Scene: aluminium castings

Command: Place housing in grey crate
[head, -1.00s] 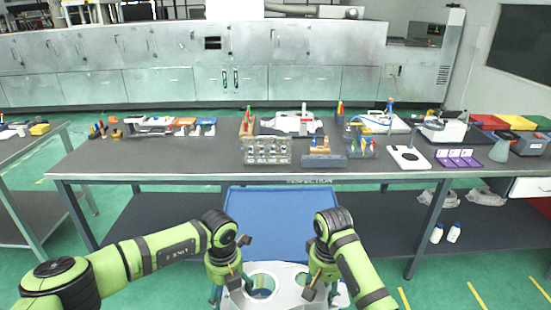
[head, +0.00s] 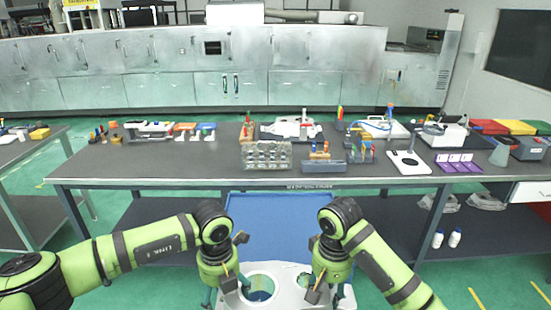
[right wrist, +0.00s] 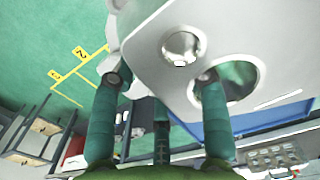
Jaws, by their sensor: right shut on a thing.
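The housing (head: 287,293) is a large pale metal casting with round openings, at the bottom centre of the head view. Its lower part is cut off by the frame. In the right wrist view the housing (right wrist: 225,25) fills the upper right. My right gripper (head: 324,287) is shut on its right side, with a finger at an opening in the right wrist view (right wrist: 160,80). My left gripper (head: 228,291) is at its left side, fingers around the edge; its grip is unclear. A grey crate (head: 532,149) sits at the table's far right end.
A dark-topped table (head: 330,178) crosses ahead, crowded with racks, tools and devices. Red (head: 488,127) and yellow (head: 519,128) containers stand beside the grey crate. A flat blue surface (head: 280,222) lies between my arms and the table. Green floor is open at the lower right.

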